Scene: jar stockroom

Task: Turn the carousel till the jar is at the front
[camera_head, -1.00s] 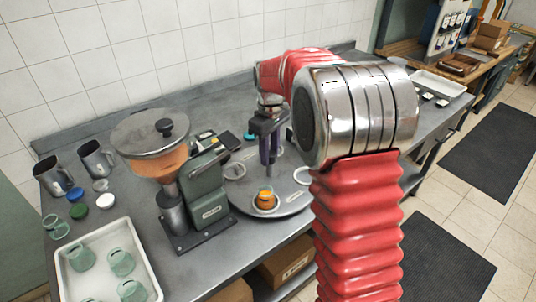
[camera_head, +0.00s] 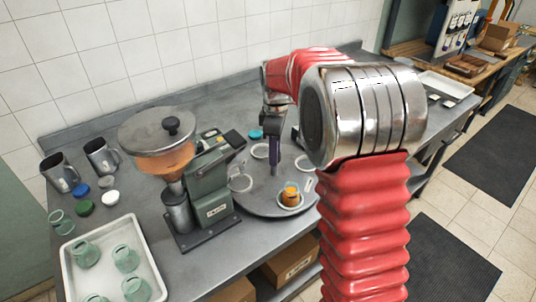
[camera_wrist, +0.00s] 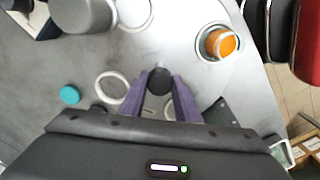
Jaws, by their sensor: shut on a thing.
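The carousel (camera_head: 262,199) is a grey round turntable on the bench with several pale rings on it. An orange jar (camera_head: 290,193) stands upright in one ring near its front edge. In the wrist view the jar (camera_wrist: 221,42) sits at the upper right, apart from my gripper. My gripper (camera_head: 275,168) points down over the carousel. In the wrist view, the purple fingers of my gripper (camera_wrist: 164,86) are shut on a dark round knob (camera_wrist: 160,79), one on each side. My arm hides part of the carousel's right side in the head view.
A grinder (camera_head: 208,195) with a wide hopper stands close to the carousel's left. A white tray (camera_head: 71,276) of green cups is at the front left. A teal lid (camera_head: 255,134) lies behind the carousel. A tiled wall bounds the back; boxes (camera_head: 291,260) sit below the bench.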

